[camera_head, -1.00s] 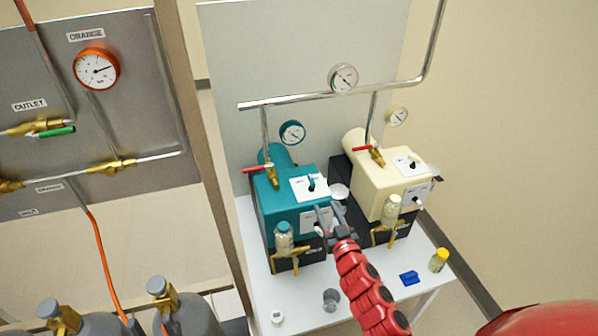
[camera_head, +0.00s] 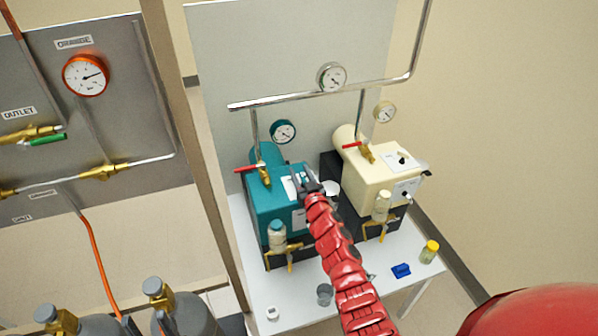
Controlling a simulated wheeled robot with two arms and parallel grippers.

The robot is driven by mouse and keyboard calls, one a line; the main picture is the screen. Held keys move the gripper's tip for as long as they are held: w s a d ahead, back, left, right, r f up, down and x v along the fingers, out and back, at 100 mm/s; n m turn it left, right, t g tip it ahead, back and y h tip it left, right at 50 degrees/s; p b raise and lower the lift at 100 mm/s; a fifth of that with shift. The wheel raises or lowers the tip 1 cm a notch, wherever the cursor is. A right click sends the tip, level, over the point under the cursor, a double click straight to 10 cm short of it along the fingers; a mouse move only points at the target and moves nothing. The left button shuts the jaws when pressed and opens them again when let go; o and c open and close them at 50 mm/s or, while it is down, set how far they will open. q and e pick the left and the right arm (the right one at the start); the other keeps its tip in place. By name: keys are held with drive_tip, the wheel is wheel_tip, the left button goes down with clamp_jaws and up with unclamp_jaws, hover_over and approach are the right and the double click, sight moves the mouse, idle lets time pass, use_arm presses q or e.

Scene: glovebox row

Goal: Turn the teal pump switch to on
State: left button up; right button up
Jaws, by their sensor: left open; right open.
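The teal pump (camera_head: 265,207) stands on the left of the white table. Its white switch plate (camera_head: 289,188) shows only in part on top. My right gripper (camera_head: 302,174) is open at the top of the teal pump, over the right part of this plate. The switch itself is hidden behind the gripper, so I cannot tell its position or whether the fingers touch it. My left gripper is not in view.
A cream pump (camera_head: 375,185) with its own switch plate stands close on the right. A red-handled valve (camera_head: 262,174) and a glass bottle (camera_head: 277,236) sit by the teal pump.

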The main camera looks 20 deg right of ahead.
drive_tip(key=shift+w+r, duration=0.1)
drive_tip(key=shift+w, duration=0.35)
drive_tip(key=shift+a, duration=0.1)
clamp_jaws()
